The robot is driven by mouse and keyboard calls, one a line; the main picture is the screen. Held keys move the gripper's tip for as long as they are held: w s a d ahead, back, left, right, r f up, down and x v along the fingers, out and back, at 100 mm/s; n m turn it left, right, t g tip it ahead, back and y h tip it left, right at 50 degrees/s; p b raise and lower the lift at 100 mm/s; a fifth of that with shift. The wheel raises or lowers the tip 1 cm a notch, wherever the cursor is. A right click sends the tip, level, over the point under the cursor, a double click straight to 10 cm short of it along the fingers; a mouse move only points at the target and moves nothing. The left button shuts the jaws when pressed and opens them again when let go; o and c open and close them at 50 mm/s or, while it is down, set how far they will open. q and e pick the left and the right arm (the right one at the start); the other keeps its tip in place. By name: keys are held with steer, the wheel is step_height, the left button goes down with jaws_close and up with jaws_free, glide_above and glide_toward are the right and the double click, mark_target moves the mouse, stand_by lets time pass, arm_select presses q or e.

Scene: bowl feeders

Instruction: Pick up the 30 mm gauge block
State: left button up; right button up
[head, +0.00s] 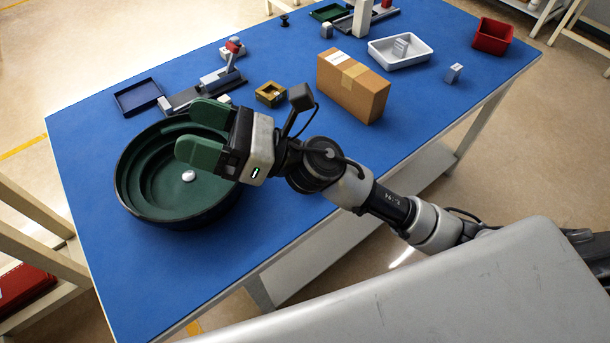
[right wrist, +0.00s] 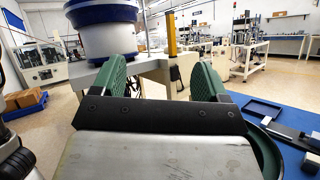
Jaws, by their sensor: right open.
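A small grey block (head: 453,73) stands on the blue table at the right, apart from other things. A second grey block (head: 400,47) stands in the white tray (head: 425,58). I cannot read a size on either, so I cannot tell which is the 30 mm gauge block. My right gripper (head: 190,130) is open and empty, with its green fingers above the green bowl feeder (head: 135,190), well left of both blocks. It also shows in the right wrist view (right wrist: 160,75), with nothing between its fingers. My left gripper is not in view.
A cardboard box (head: 345,95) stands between my right gripper and the white tray. A red bin (head: 492,36) is at the far right corner. A blue tray (head: 138,97), a grey fixture (head: 215,80) and a brass-coloured square piece (head: 270,94) are at the left. The table's right front is clear.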

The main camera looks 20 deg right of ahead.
steer(key=s+a+f+n+g+h, duration=0.15)
steer(key=f+n+g+h, duration=0.35)
steer(key=n, duration=0.5)
steer(key=s+f+n+g+h, duration=0.2)
steer(key=f+n+g+h, duration=0.3)
steer(key=n, duration=0.5)
steer(key=w+d+f+n+h, duration=0.2)
steer(key=d+h, duration=0.2)
steer(key=d, duration=0.1)
steer(key=w+d+f+n+t+h, duration=0.1)
steer(key=w+d+f+n+h, duration=0.1)
steer(key=d, duration=0.4)
steer(key=w+d+f+n+t+h, duration=0.1)
steer(key=w+d+f+n+h, duration=0.1)
steer(key=d+h, duration=0.4)
steer(key=shift+w+n, duration=0.7)
steer(key=shift+w, duration=0.5)
step_height(320, 180, down, 4)
steer(key=shift+r, duration=0.1)
steer(key=shift+f, duration=0.6)
steer(key=f, duration=0.1)
steer(key=f+p, duration=0.1)
steer(key=f, duration=0.2)
steer(key=shift+s+d+f+p, duration=0.1)
steer(key=shift+d+f+p, duration=0.1)
steer(key=shift+d+p, duration=0.15)
steer(key=shift+a+f, duration=0.1)
steer(key=shift+f, duration=0.3)
